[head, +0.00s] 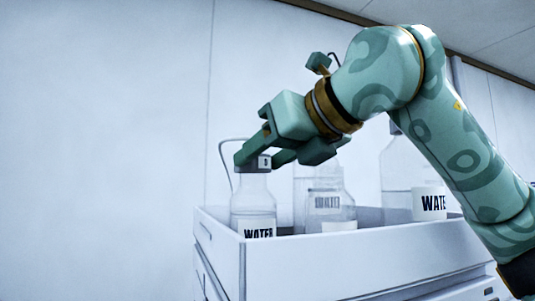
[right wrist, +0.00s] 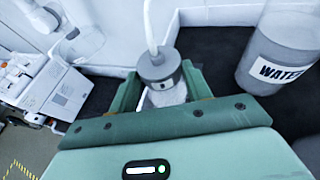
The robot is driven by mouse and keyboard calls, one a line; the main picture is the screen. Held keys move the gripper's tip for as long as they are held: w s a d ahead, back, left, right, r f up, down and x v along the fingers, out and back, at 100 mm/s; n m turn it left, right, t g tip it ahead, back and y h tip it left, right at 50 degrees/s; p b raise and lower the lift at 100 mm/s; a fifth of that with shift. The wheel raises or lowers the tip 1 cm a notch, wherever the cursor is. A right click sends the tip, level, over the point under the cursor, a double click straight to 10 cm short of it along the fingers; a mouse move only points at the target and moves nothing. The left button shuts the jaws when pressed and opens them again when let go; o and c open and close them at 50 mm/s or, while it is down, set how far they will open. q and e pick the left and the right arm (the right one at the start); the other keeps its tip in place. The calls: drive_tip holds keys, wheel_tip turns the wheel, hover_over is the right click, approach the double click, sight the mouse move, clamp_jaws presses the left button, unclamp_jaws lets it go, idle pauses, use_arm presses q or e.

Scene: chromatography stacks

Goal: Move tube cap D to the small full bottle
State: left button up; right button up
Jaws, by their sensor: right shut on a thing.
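Tube cap D (head: 252,164) is a dark grey cap with a small light tag, and a thin tube runs from it. It is at the mouth of a clear bottle (head: 252,195) labelled WATER, at the tray's left end. I cannot tell whether it is seated or just above. My right gripper (head: 258,156) is shut on the cap from above. In the right wrist view the cap (right wrist: 158,67) sits between the green fingers (right wrist: 160,88), with its pale tube rising and part of a bottle below it. My left gripper is not in view.
A white tray (head: 290,262) holds the bottles. Another clear bottle (head: 328,205) stands right of the capped one, and a larger bottle (head: 397,170) labelled WATER stands further right. A large labelled bottle (right wrist: 280,55) is close right in the wrist view.

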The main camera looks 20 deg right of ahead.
drive_tip(key=shift+f, duration=0.3)
drive_tip(key=shift+f+b, duration=0.45)
drive_tip(key=shift+b, duration=0.15)
drive_tip(key=o, duration=1.6)
drive_tip(key=shift+o, duration=0.2)
drive_tip(key=shift+r, duration=0.1)
wheel_tip(320, 180, up, 5)
drive_tip(key=p, duration=0.4)
drive_tip(key=shift+r+p, duration=0.65)
drive_tip(key=shift+r, duration=0.3)
